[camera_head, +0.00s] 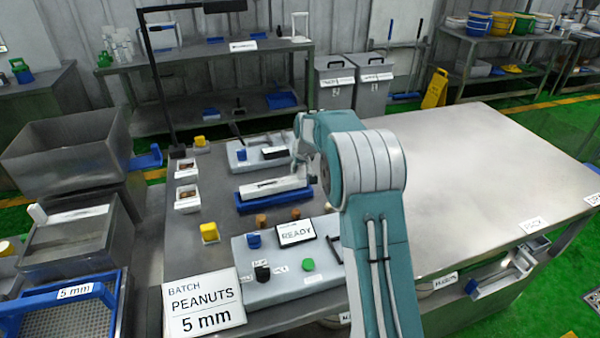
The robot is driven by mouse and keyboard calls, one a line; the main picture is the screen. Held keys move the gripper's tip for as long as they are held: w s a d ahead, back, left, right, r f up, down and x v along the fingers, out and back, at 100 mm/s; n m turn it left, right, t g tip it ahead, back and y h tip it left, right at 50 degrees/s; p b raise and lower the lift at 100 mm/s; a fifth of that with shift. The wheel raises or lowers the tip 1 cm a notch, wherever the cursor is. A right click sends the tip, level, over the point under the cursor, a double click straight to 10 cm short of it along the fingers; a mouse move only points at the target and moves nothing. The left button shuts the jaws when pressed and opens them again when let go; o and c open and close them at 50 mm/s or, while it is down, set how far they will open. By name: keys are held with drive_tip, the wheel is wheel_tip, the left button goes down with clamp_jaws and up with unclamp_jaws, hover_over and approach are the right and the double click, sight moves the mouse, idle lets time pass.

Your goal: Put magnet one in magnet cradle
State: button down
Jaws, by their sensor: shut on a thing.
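A long pale metal bar, which looks like the magnet (262,188), lies along the top of a blue cradle (258,206) in the middle of the bench's left half. It lines up with the cradle's length; I cannot tell whether it rests fully in it or sits slightly above. My gripper (303,176) is at the bar's right end and appears shut on it. The fingers are small and partly hidden by my arm. No label on the bar is readable.
Small tubs, a yellow block (209,232) and brown pieces lie around. The bench's right half is clear.

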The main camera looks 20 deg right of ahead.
drive_tip(key=shift+f, duration=0.9)
drive_tip(key=shift+c, duration=2)
unclamp_jaws()
drive_tip(key=shift+r, duration=0.1)
drive_tip(key=s+a+r, duration=0.2)
drive_tip(key=s+r, duration=0.5)
drive_tip(key=r, duration=0.2)
drive_tip(key=s+a+r, duration=0.2)
drive_tip(key=s+r, duration=0.6)
drive_tip(key=r, duration=0.1)
drive_tip(key=s+a, duration=0.2)
drive_tip(key=s, duration=1.2)
drive_tip(key=s+a+t, duration=0.1)
drive_tip(key=s+a, duration=0.2)
drive_tip(key=s, duration=1.2)
drive_tip(key=shift+f, duration=0.45)
